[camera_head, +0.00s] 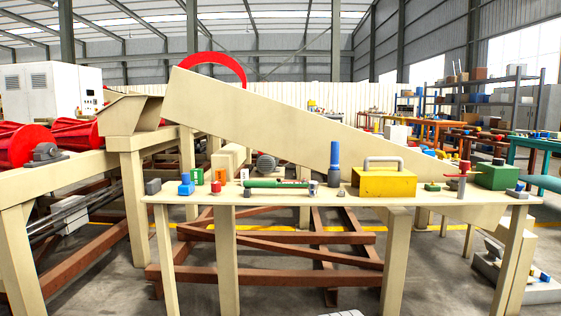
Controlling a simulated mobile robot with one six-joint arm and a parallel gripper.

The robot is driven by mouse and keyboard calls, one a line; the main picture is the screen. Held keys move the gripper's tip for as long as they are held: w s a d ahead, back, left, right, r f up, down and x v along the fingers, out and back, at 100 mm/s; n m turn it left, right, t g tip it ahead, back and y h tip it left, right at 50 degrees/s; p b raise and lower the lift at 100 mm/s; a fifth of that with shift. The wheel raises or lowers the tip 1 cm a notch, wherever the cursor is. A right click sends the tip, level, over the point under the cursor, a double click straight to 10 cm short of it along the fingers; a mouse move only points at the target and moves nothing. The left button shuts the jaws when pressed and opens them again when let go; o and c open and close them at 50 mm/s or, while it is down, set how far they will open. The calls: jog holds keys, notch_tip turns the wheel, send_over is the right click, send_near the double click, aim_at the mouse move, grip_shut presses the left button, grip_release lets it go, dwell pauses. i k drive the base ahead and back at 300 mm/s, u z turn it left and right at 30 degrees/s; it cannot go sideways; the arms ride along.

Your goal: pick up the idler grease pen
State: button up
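Nothing in view can be told for sure as the idler grease pen. A long green cylinder (276,183) lies flat along the near bench, left of its middle. A blue upright tool with a dark lower part (335,163) stands right of it. Either could be a pen-like thing; no label is readable at this size. Both rest on the cream bench (350,197) among other small items. My gripper is not in view.
A yellow toolbox (384,184) stands right of the blue tool. A red-handled fitting (462,179) and a green box (498,177) are farther right. A blue item (186,186) and a red item (216,187) stand at left. A sloped cream panel (270,116) rises behind the bench.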

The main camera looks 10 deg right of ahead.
aim_at(335, 145)
jog(key=z, duration=0.05)
jog(key=i, duration=0.9)
